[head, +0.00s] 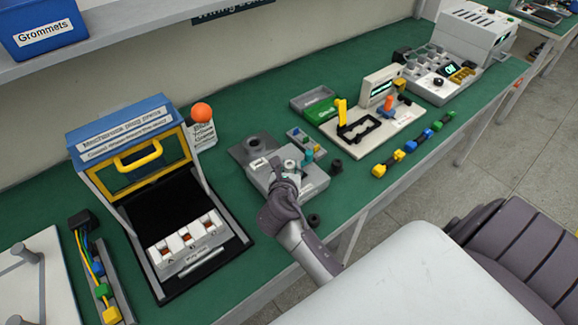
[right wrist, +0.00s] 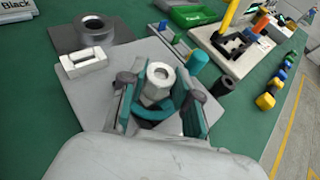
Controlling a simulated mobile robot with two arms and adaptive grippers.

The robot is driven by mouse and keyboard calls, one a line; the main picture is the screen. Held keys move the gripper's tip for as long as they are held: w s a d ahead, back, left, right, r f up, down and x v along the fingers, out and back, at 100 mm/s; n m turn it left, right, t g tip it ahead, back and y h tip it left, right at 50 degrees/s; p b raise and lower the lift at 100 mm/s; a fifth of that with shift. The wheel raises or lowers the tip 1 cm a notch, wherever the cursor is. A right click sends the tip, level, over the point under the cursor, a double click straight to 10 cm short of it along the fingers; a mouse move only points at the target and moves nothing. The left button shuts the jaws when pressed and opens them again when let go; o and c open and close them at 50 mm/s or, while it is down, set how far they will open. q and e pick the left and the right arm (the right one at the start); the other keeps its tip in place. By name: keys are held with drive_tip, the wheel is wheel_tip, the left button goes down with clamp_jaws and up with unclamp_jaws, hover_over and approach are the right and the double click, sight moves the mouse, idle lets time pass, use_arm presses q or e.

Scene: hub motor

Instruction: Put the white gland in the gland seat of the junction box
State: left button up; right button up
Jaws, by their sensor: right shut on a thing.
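My right gripper (head: 284,182) is over the grey box (head: 318,182), which I take to be the junction box. In the right wrist view, the gripper (right wrist: 160,95) has its teal-padded fingers on either side of the white gland (right wrist: 158,80) and is shut on it. The gland is a hexagonal piece with a round hole, standing upright. A teal curved part (right wrist: 155,110) shows just below it. The grey box top (right wrist: 95,95) spreads beneath the fingers. The gland's lower end and the seat are hidden, so I cannot tell whether they touch. My left gripper is not in view.
A white slotted block (right wrist: 84,63) sits on the left of the box. A grey ring on a dark plate (right wrist: 95,30) lies behind it. A teal peg (right wrist: 197,62) and a black cylinder (right wrist: 221,87) stand to the right.

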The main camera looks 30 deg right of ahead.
drive_tip(key=o, duration=1.1)
drive_tip(key=shift+o, duration=0.2)
drive_tip(key=v, duration=1.2)
